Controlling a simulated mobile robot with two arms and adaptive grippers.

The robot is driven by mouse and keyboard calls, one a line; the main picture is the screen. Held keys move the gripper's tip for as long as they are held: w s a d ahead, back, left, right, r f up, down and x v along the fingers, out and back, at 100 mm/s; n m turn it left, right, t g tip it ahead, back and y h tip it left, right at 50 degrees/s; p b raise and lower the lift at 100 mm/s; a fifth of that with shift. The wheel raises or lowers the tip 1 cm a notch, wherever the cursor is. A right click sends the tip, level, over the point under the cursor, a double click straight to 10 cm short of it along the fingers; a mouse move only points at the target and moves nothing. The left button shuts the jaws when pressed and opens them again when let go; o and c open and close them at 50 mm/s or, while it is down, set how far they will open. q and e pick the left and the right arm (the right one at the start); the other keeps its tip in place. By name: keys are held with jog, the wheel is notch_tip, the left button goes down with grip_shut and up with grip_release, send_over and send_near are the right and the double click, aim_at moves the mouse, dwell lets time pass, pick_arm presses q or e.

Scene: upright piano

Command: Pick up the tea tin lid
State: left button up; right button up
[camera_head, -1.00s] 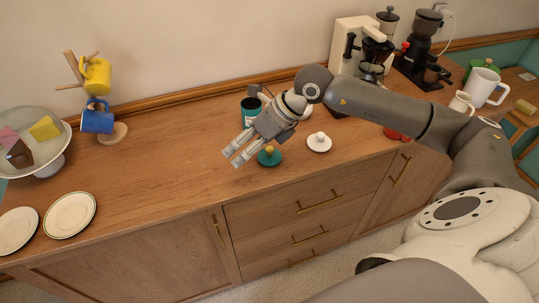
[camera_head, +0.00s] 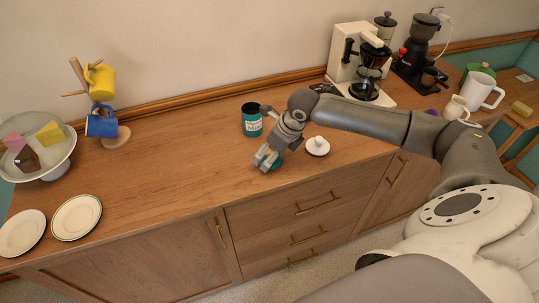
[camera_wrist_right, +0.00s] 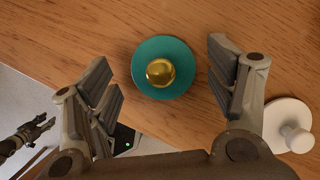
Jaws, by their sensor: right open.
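The tea tin lid is a round teal disc with a gold knob, lying on the wooden counter. In the right wrist view the lid (camera_wrist_right: 184,82) sits between my spread fingers with a gap on both sides. In the head view my right gripper (camera_head: 266,159) is just above it and hides most of it; a teal edge (camera_head: 277,163) shows. My right gripper also shows in the right wrist view (camera_wrist_right: 160,62), open and empty. The teal tea tin (camera_head: 251,126) stands open behind the gripper. My left gripper is not seen in the head view.
A white lid with a knob (camera_head: 317,146) lies close to the right of my gripper; it also shows in the right wrist view (camera_wrist_right: 289,126). The coffee maker (camera_head: 345,62) stands behind. Plates (camera_head: 76,217) and a mug tree (camera_head: 116,138) are left. The counter between is clear.

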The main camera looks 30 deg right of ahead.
jog(key=shift+x, duration=0.95)
jog(key=shift+w, duration=0.1)
jog(key=shift+r, duration=0.1)
jog(key=shift+c, duration=0.3)
jog(key=c, duration=0.9)
jog(key=shift+o, duration=0.2)
